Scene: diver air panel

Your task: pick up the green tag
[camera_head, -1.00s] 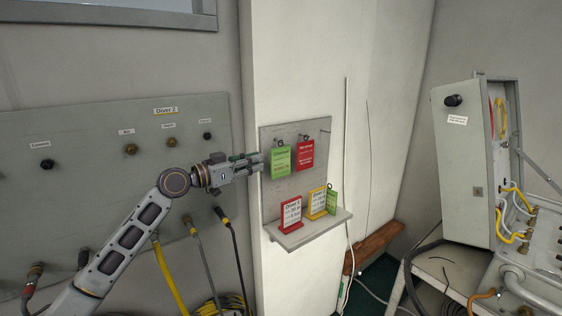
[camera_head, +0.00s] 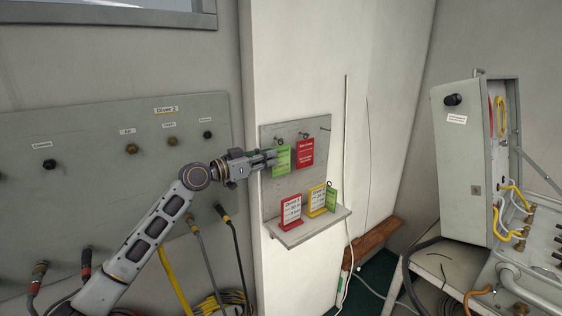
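A green tag (camera_head: 283,165) hangs from a hook near the top of the grey tag board (camera_head: 271,203). My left gripper (camera_head: 271,157) reaches in from the left, with its fingertips at the tag's upper left part and overlapping it in view. Whether the fingers touch the tag or are closed around it is too small to tell. A second, smaller green tag (camera_head: 331,201) is at the right of the board's shelf, beside a yellow-framed card. My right gripper is not in view.
A red tag (camera_head: 306,153) hangs just right of the green one. A red-framed card (camera_head: 290,212) and a yellow-framed card (camera_head: 317,200) stand on the shelf (camera_head: 309,229). The Diver 2 panel (camera_head: 100,190) with knobs and hoses is at left; an open grey cabinet (camera_head: 463,165) is at right.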

